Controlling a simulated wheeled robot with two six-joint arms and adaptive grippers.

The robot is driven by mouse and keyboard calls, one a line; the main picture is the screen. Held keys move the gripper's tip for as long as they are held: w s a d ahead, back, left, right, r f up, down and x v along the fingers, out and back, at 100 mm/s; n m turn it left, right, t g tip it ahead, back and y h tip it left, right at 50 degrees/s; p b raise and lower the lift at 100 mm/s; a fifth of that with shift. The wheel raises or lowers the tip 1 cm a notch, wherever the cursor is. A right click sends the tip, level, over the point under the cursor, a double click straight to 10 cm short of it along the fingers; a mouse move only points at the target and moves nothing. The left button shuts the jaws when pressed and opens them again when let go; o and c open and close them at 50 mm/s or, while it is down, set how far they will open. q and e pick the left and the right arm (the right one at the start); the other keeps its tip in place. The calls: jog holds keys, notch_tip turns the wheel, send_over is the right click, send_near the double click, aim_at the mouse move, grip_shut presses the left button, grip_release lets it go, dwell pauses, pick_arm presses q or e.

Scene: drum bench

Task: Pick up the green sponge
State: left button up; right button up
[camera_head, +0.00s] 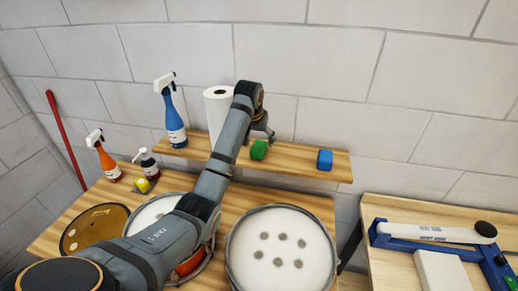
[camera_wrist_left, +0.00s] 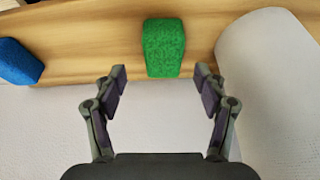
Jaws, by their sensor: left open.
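The green sponge (camera_head: 259,150) lies on the wooden wall shelf, between the paper towel roll and a blue sponge. In the left wrist view the green sponge (camera_wrist_left: 164,48) is near the top centre, just beyond my left fingertips and between their lines. My left gripper (camera_wrist_left: 160,75) is open and empty. In the head view my left gripper (camera_head: 262,132) is at the shelf, close above and beside the green sponge; its fingers are partly hidden behind the wrist. My right gripper is in neither view.
The shelf (camera_head: 310,168) also holds a blue sponge (camera_head: 325,160), a paper towel roll (camera_head: 217,112) and a blue spray bottle (camera_head: 172,118). Below are an orange spray bottle (camera_head: 106,160) and a drum with a white top (camera_head: 282,250). A blue-framed device (camera_head: 430,235) lies on the right table.

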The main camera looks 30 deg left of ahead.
aim_at(258, 146)
pick_arm(q)
jog(key=shift+a+f+p, duration=0.2)
jog(key=shift+f+p, duration=0.9)
jog(key=shift+p, duration=0.05)
jog(key=shift+x, duration=1.05)
jog(key=shift+w+a+f, duration=0.1)
jog(key=shift+f, duration=0.05)
jog(key=c, duration=0.9)
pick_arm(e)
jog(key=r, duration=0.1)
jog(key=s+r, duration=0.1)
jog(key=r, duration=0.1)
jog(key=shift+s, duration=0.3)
